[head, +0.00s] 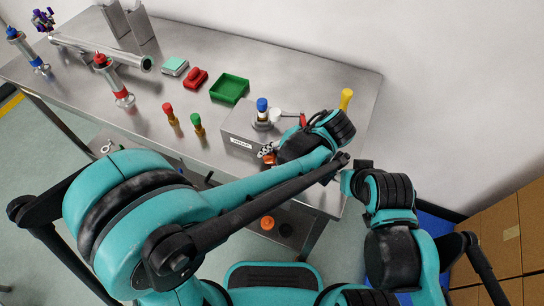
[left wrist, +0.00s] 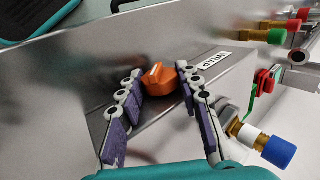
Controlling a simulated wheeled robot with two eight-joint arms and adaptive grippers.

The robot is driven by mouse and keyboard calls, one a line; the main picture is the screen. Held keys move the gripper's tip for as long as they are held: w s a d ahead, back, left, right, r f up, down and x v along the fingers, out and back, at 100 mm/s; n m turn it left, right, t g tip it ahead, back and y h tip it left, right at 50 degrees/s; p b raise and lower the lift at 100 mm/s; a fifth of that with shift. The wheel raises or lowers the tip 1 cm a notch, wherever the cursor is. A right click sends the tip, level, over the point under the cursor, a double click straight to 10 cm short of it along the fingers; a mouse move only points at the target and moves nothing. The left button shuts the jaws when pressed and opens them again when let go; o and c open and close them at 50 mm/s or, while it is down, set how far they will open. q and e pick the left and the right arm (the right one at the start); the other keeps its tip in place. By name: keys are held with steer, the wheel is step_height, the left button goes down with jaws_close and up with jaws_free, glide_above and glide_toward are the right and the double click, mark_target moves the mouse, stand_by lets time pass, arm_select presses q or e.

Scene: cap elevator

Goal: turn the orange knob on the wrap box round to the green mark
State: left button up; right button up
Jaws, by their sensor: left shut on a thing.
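The wrap box (head: 236,122) is a grey metal box at the table's front edge, with a "WRAP" label (head: 241,143) on its front. The orange knob (left wrist: 160,77) sits on the box's front face beside the label in the left wrist view, with a pale line on it. My left gripper (left wrist: 166,84) has its two purple-padded fingers around the knob, one on each side, shut on it. In the head view the left gripper (head: 268,154) is at the box front and mostly hides the knob. I cannot make out the green mark. My right gripper is not in view.
Brown cartons (head: 500,235) stand at right.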

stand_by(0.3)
arm_select(q)
steer(key=o, duration=1.2)
steer(key=shift+c, duration=0.2)
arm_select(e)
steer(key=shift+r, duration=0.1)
